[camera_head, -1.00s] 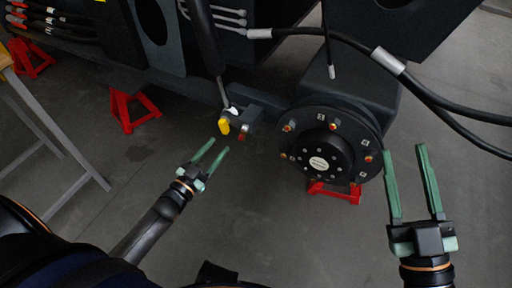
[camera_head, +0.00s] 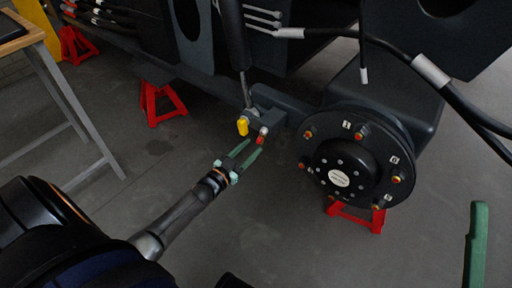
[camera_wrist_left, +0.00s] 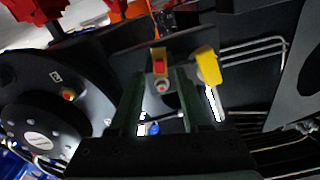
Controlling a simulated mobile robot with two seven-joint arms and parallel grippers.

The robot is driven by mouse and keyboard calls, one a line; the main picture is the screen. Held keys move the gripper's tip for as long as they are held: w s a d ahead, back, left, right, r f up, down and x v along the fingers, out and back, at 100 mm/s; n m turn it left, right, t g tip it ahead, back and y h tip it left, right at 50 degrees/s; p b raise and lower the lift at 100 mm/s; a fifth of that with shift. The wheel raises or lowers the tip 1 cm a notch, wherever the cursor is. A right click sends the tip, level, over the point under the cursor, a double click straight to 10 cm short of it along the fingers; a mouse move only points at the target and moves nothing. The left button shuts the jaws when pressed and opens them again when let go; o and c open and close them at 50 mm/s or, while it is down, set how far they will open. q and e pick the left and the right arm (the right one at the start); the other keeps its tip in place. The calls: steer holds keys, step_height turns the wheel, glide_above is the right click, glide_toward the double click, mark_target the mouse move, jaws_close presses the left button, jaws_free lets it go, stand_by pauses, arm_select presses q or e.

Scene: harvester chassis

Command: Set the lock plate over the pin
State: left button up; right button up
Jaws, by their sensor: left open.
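A dark bracket (camera_head: 270,116) on the chassis carries a yellow piece (camera_head: 243,126) and, to its right, a small red piece (camera_head: 261,139). In the left wrist view the yellow piece (camera_wrist_left: 207,65) hangs right of the red piece (camera_wrist_left: 160,64), with a round silver end (camera_wrist_left: 161,86) just below the red. I cannot tell which part is the lock plate or the pin. My left gripper (camera_head: 253,147) is open and empty, its fingertips just below the red piece; in the wrist view its fingers straddle the red piece's line. My right gripper (camera_head: 477,240) shows only one finger.
A dark round hub (camera_head: 340,178) with several coloured studs stands right of the bracket. Red stands (camera_head: 162,98) rest on the floor. A dark cylinder (camera_head: 233,40) comes down above the bracket. Thick black hoses cross at upper right. A table (camera_head: 30,42) is at far left.

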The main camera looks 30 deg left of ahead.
mark_target(258, 142)
arm_select(q)
steer(key=shift+w+d+b, duration=0.15)
steer(key=shift+w+b, duration=0.3)
steer(key=shift+w, duration=1.25)
jaws_close()
